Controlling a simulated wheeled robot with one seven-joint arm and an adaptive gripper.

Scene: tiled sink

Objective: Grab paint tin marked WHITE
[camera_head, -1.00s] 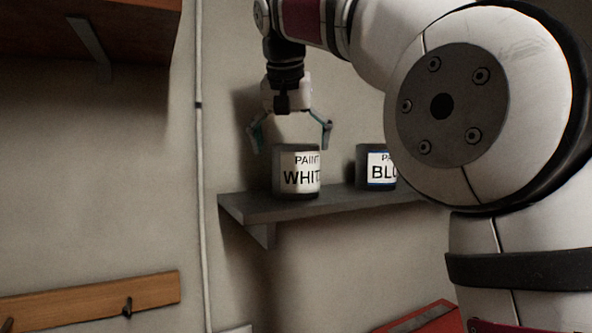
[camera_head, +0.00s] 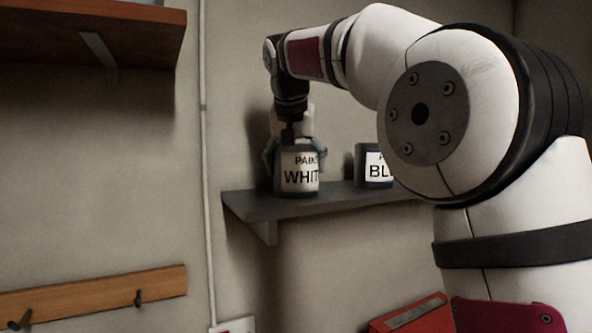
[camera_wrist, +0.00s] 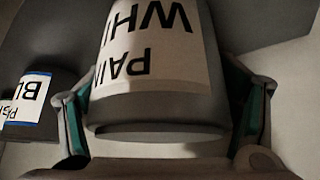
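The paint tin marked WHITE (camera_head: 299,178) stands upright on a grey wall shelf. It is a dark tin with a pale label, and it fills the middle of the wrist view (camera_wrist: 155,70), its label upside down there. My gripper (camera_head: 295,155) is lowered over it from above, with one teal-padded finger on each side of the tin. In the wrist view my gripper's pads lie very close to the tin's sides; whether they press on it I cannot tell.
A second tin, labelled BLUE in part (camera_head: 374,168), stands to the right on the shelf (camera_head: 262,205), partly hidden by my arm. A brown shelf (camera_head: 90,38) is at upper left, a hook rail (camera_head: 95,292) at lower left, and a red box (camera_head: 412,316) below.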

